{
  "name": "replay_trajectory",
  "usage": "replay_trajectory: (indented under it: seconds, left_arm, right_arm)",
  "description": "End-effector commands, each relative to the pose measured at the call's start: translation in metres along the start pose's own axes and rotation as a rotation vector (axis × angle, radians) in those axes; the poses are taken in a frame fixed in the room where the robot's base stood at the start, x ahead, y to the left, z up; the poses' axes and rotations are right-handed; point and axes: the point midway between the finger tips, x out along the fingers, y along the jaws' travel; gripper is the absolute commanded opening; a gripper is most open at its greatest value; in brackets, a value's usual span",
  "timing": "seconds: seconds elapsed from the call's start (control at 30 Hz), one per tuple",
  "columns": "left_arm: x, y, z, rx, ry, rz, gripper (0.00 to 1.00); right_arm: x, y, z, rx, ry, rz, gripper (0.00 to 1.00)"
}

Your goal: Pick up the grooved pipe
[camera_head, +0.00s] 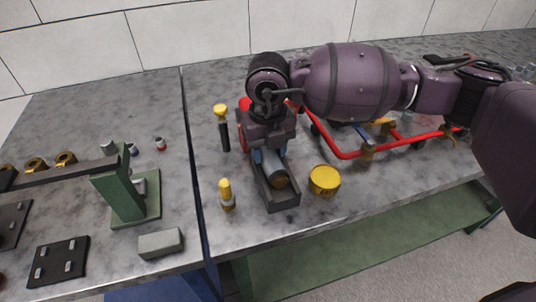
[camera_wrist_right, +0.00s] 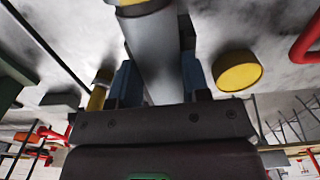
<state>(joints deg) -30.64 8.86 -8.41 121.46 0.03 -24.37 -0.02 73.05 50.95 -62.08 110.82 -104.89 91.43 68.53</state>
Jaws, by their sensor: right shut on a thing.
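The grooved pipe (camera_head: 273,163) is a grey cylinder with a brownish end, lying along a dark cradle (camera_head: 284,203) near the front of the right table. My right gripper (camera_head: 268,157) comes down over it from above. In the right wrist view the pipe (camera_wrist_right: 155,50) runs between the two blue fingers of my right gripper (camera_wrist_right: 158,82), which are shut on it. The pipe's rear part is hidden under the gripper in the head view. I cannot tell whether it touches the cradle floor. My left gripper is not in view.
A yellow round can (camera_head: 324,180) stands close right of the cradle; a yellow-topped fitting (camera_head: 226,194) stands left. Red piping (camera_head: 350,154) lies behind to the right. A green stand (camera_head: 118,190) and grey block (camera_head: 161,243) are on the left table, past a narrow gap.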

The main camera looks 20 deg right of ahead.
Motion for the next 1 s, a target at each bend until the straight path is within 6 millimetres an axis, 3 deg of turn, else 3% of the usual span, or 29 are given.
replay_trajectory:
  seconds: [1.0]
  left_arm:
    - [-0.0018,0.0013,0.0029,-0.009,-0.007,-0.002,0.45]
  right_arm:
    - [-0.0056,0.0001,0.0005,0.000,-0.003,0.000,0.00]
